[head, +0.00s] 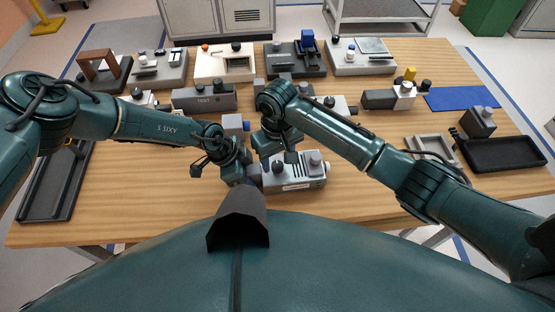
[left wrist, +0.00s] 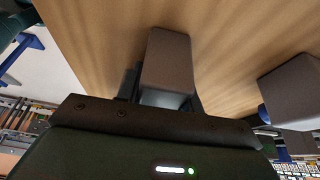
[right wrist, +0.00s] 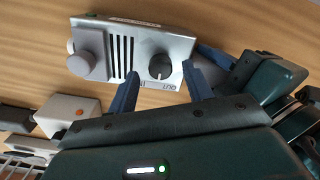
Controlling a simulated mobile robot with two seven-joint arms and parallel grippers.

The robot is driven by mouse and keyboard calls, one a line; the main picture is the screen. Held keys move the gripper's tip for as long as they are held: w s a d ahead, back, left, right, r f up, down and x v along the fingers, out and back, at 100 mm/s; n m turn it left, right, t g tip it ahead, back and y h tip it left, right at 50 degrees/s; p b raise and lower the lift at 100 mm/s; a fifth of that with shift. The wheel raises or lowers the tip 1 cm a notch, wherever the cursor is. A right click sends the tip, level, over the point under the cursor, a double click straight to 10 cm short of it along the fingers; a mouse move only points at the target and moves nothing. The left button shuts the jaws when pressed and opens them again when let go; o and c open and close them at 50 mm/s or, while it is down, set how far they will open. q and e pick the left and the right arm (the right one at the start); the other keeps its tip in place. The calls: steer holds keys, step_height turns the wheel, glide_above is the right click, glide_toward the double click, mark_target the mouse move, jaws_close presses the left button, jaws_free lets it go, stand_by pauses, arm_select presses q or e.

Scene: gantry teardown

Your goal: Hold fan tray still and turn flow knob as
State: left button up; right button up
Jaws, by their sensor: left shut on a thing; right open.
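The fan tray (head: 295,182) is a light grey box with dark slots on the table's near side. A dark round flow knob (right wrist: 159,66) with a pointer mark stands on its face, beside a grey block (right wrist: 90,62). My left gripper (head: 248,176) is shut at the tray's left end in the head view; in the left wrist view a grey block (left wrist: 166,62) shows at its jaws, but the tray's face is hidden there. My right gripper (right wrist: 160,82) is open, its blue fingers on either side of the knob. Whether they touch it I cannot tell.
Several units stand along the back, with a grey box (head: 204,98) in front. A blue mat (head: 461,98) and black tray (head: 505,155) lie at right. A dark tray (head: 48,192) lies at left.

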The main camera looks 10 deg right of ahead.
steer(key=shift+f, duration=0.8)
steer(key=shift+c, duration=0.2)
steer(key=c, duration=0.9)
